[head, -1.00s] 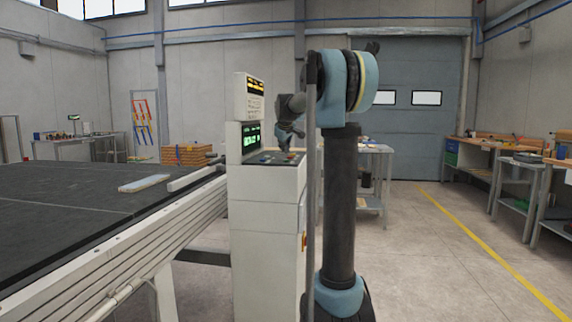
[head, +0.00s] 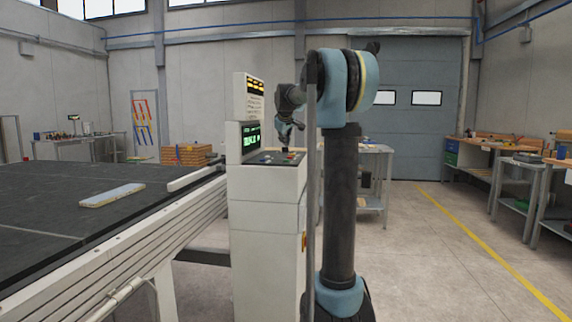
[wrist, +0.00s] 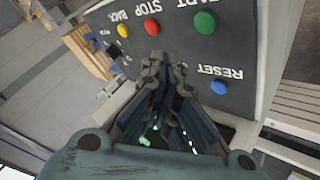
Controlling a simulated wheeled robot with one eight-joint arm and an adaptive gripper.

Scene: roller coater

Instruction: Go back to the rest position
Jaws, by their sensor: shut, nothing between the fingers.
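My gripper (head: 287,149) is at the control console (head: 266,212), just above its sloped button panel. In the wrist view my gripper (wrist: 165,62) has its fingers together, with nothing between them. The panel (wrist: 235,52) shows upside down beyond the fingertips. It bears a yellow BACK button (wrist: 123,30), a red STOP button (wrist: 152,27), a green START button (wrist: 205,22) and a blue RESET button (wrist: 219,87). The fingertips appear apart from these buttons. The console's screen (head: 250,137) shows green text.
A pale board (head: 112,195) lies on the dark conveyor bed (head: 40,215) at the left. A stack of orange-brown boards (head: 186,154) stands behind. A workbench (head: 374,150) stands behind my arm. The floor right of my arm is clear up to the side benches (head: 520,165).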

